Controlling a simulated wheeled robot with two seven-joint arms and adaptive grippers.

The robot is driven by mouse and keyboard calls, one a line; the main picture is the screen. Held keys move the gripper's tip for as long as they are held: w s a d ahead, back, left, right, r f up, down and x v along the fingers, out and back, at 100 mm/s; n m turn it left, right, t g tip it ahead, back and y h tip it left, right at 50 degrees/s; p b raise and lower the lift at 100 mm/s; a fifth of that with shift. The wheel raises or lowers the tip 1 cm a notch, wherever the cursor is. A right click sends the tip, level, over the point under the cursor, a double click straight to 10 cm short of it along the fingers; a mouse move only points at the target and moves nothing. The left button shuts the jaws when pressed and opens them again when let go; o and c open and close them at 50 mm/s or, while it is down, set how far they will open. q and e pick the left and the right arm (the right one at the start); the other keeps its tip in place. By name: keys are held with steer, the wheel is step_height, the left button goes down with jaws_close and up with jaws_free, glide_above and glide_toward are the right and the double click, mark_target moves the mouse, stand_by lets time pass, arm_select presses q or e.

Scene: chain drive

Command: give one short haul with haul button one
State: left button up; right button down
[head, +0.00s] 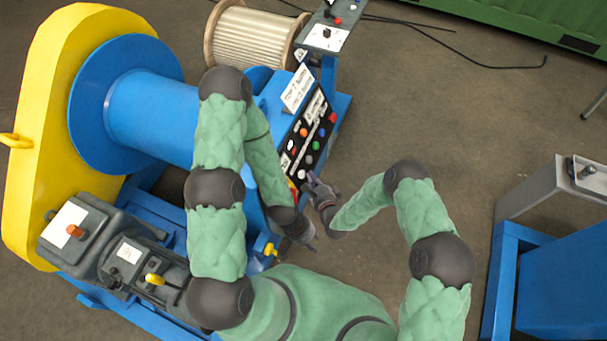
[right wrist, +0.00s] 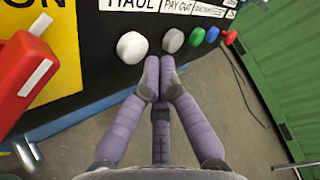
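In the right wrist view, a white button (right wrist: 132,47) sits under a partly cut-off label reading HAUL (right wrist: 130,4). A grey button (right wrist: 173,40) beside it is under a PAY OUT label. My right gripper (right wrist: 156,82) has its fingertips together just below these two buttons, holding nothing; contact with either cannot be told. In the head view, my right gripper (head: 316,186) is at the near end of the black control panel (head: 296,143). My left gripper (head: 309,241) hangs lower, apart from the panel; its fingers are too small to judge.
Green (right wrist: 197,36), blue (right wrist: 212,34) and red (right wrist: 230,37) buttons continue the row. A red part (right wrist: 28,75) stands left of the white button. The blue winch drum (head: 150,110) and yellow guard (head: 50,130) are left. Bare floor lies right of the panel.

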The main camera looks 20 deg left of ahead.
steer(key=shift+a, duration=0.1)
stand_by(0.7)
steer(key=shift+a+f+b, duration=0.2)
steer(key=shift+a+b, duration=0.1)
steer(key=shift+b, duration=0.05)
steer(key=shift+a+f+b, duration=0.2)
steer(key=shift+a+b, duration=0.1)
steer(key=shift+a, duration=0.1)
stand_by(0.9)
stand_by(3.3)
steer(key=shift+d+r, duration=0.4)
steer(key=shift+d, duration=0.45)
steer(key=d, duration=0.1)
steer(key=d+r+p, duration=0.1)
steer(key=d, duration=0.1)
steer(key=d+r+p, duration=0.1)
steer(key=shift+s+d+r, duration=0.1)
steer(key=shift+d+r, duration=0.05)
steer(key=shift+d, duration=0.05)
